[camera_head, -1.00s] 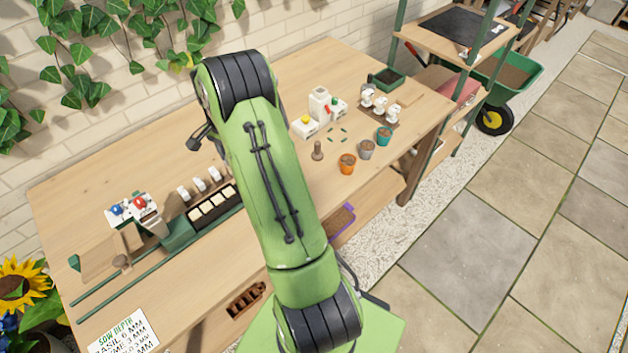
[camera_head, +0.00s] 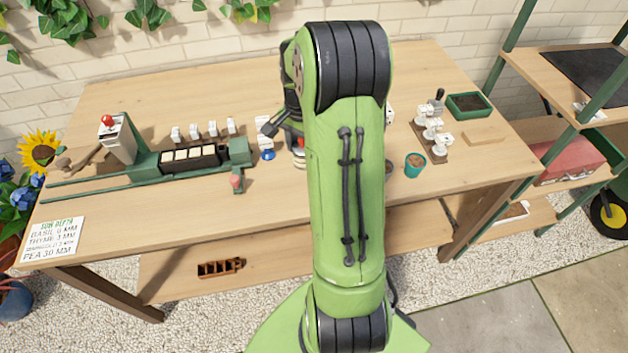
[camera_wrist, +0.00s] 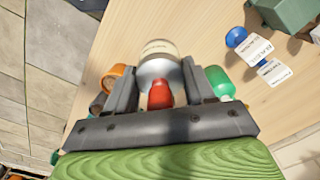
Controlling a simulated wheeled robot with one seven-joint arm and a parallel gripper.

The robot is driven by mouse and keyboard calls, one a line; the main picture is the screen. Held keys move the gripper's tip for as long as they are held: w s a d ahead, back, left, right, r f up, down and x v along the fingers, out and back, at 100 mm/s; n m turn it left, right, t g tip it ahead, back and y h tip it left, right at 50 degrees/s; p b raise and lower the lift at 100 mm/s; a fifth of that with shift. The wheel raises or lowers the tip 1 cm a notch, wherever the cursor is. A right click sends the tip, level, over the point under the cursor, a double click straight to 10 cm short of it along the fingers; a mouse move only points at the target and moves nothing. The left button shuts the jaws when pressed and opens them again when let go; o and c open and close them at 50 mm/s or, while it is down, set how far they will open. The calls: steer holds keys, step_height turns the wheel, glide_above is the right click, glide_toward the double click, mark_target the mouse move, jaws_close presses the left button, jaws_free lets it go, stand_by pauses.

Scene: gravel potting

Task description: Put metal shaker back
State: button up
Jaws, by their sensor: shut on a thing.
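The metal shaker (camera_wrist: 157,68), a silvery cylinder with a pale top, sits between the two fingers of my gripper (camera_wrist: 160,85) in the wrist view. The gripper is shut on it. A red rounded part (camera_wrist: 160,94) shows between the fingers, on the near side of the shaker. In the head view my own arm hides most of the gripper and the shaker. The place on the bench where the shaker belongs cannot be told from these frames.
The wooden bench (camera_head: 190,220) carries a green seeding rig (camera_head: 150,165) at left. A white block with a blue knob (camera_head: 267,155) stands just left of my arm. A teal pot (camera_head: 414,165) and a soil tray (camera_head: 470,105) are at right. Bare wood shows at front left.

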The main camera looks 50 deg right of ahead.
step_height(320, 180, down, 9)
steer(key=shift+w+a+r+b, duration=0.1)
steer(key=shift+r+b, duration=0.05)
steer(key=shift+b, duration=0.85)
steer(key=o, duration=0.9)
steer(key=shift+r, duration=0.1)
step_height(320, 180, up, 12)
steer(key=p, duration=0.3)
steer(key=s+a+r+n+t, duration=0.1)
steer(key=s+a+r+n, duration=0.15)
steer(key=a+r, duration=0.2)
steer(key=s+a+r+n+t+h, duration=0.1)
steer(key=a+r+n, duration=0.2)
steer(key=a, duration=0.3)
steer(key=s+a+r+n+t, duration=0.1)
steer(key=s+a+r+n, duration=0.15)
steer(key=a, duration=0.25)
steer(key=s+a+n+t, duration=0.1)
steer(key=s+a+n, duration=0.1)
steer(key=s, duration=0.1)
steer(key=s+a+n, duration=0.3)
steer(key=s+a+r+n+t+y, duration=0.1)
steer(key=s+a+n, duration=0.1)
steer(key=s, duration=0.1)
steer(key=shift+s+a+n+t, duration=0.2)
steer(key=shift+a+n+t, duration=0.1)
steer(key=shift+n, duration=0.1)
